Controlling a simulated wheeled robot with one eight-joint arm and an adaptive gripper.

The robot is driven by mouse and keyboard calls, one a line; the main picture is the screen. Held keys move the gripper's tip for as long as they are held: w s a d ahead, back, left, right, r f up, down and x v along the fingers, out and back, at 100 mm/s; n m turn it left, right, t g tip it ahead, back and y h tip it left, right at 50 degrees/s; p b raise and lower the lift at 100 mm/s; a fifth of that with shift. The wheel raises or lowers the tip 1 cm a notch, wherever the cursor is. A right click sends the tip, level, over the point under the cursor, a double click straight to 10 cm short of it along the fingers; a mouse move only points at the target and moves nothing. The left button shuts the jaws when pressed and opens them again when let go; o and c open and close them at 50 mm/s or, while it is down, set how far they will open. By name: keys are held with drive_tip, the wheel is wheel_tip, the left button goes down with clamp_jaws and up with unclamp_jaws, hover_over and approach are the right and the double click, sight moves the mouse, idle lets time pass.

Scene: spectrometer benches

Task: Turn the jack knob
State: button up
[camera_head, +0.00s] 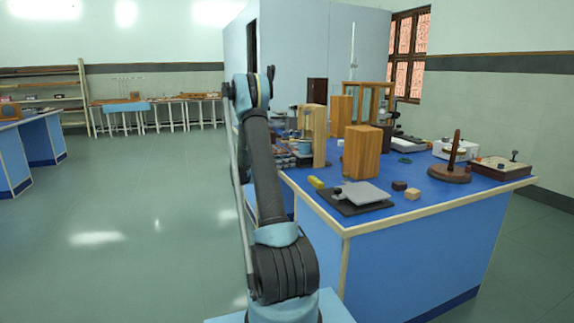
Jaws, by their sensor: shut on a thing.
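A low device with a grey top plate (362,193) on a black base lies near the front left edge of the blue bench (400,230). It looks like the jack, but I cannot be sure. A small knob-like part shows at its left side, too small to make out. A small yellow piece (317,183) lies just beyond its left corner. My arm rises in front of the bench's left end and bends at the top. My gripper is not visible, so its place relative to the knob cannot be seen.
A wooden block (363,152) stands behind the device. Small dark (399,186) and light (413,194) blocks lie to its right. A round wooden stand (450,173) and a wooden box (500,167) are farther right. Open floor (140,220) lies to the left.

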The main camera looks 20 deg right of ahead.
drive_tip(key=shift+w, duration=0.1)
drive_tip(key=o, duration=1.1)
drive_tip(key=shift+a, duration=0.1)
drive_tip(key=a, duration=1.2)
drive_tip(key=shift+s, duration=0.2)
drive_tip(key=c, duration=0.3)
drive_tip(key=a+n, duration=0.4)
drive_tip(key=d, duration=1.6)
drive_tip(key=shift+w+d+r, duration=0.2)
drive_tip(key=shift+d, duration=0.15)
